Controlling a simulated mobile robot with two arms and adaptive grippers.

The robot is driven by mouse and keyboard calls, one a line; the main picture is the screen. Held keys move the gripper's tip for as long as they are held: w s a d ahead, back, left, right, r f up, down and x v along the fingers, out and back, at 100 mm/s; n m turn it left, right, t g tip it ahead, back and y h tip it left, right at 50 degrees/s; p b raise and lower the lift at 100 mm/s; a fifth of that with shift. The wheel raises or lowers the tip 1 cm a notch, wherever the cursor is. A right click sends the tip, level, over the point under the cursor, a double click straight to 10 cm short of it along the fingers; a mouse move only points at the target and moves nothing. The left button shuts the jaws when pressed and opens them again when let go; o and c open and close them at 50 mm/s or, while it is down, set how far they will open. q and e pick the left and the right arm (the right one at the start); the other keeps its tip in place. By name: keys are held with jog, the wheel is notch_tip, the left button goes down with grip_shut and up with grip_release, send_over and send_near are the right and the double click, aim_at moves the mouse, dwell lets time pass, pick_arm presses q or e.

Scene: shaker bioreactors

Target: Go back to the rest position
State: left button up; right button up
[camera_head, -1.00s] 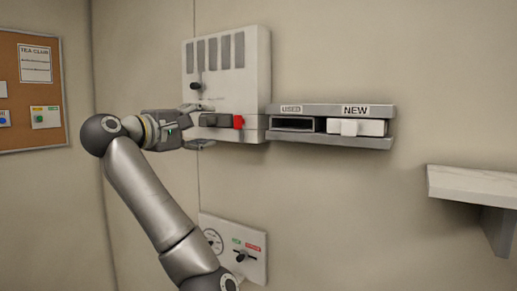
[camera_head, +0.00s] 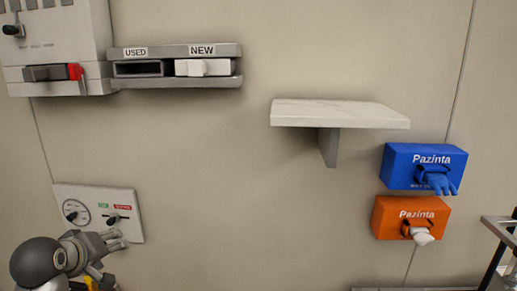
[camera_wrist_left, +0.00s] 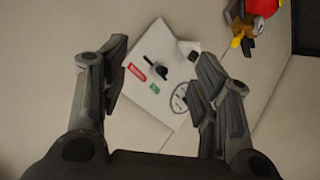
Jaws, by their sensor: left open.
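My left gripper (camera_head: 112,243) is low at the left of the head view, in front of the lower part of a white wall panel (camera_head: 90,204) with a round dial and a dark knob. In the left wrist view its two fingers (camera_wrist_left: 155,85) are spread apart with nothing between them. The same panel (camera_wrist_left: 145,98) shows beyond the fingers, with a red label, a green label and the knob. My right gripper is in neither view.
A white wall unit (camera_head: 60,35) with a dark handle and red end is at the upper left. Beside it is a grey rack (camera_head: 228,50) labelled USED and NEW. A marble shelf (camera_head: 335,113), a blue glove box (camera_head: 400,170) and an orange glove box (camera_head: 385,220) are further right.

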pick_arm(q)
jog(key=s+d+f+m+g, duration=0.2)
jog(key=s+d+f+m, duration=0.1)
jog(key=s+f, duration=0.4)
jog(key=s+d+f+m+g, duration=0.15)
jog(key=s+d+f, duration=0.25)
jog(key=f, duration=0.5)
jog(key=s+d+f+m+g+h, duration=0.1)
jog(key=s+d+f+m+g, duration=0.25)
jog(key=s, duration=0.65)
jog(key=s+d+f+m+h, duration=0.1)
jog(key=s+d+f+m, duration=0.25)
jog(key=s+f, duration=0.45)
jog(key=s+f+g+b, duration=0.1)
jog(key=s+f+b, duration=0.1)
jog(key=f, duration=1.2)
jog(key=s+f+b, duration=0.1)
jog(key=f+b, duration=0.1)
jog(key=f, duration=1.3)
jog(key=s+a+f+g+b, duration=0.1)
jog(key=s+a+f+b, duration=0.1)
jog(key=s+f, duration=1.5)
notch_tip(320, 180, down, 2)
jog(key=shift+y+b, duration=0.3)
jog(key=shift+b, duration=0.45)
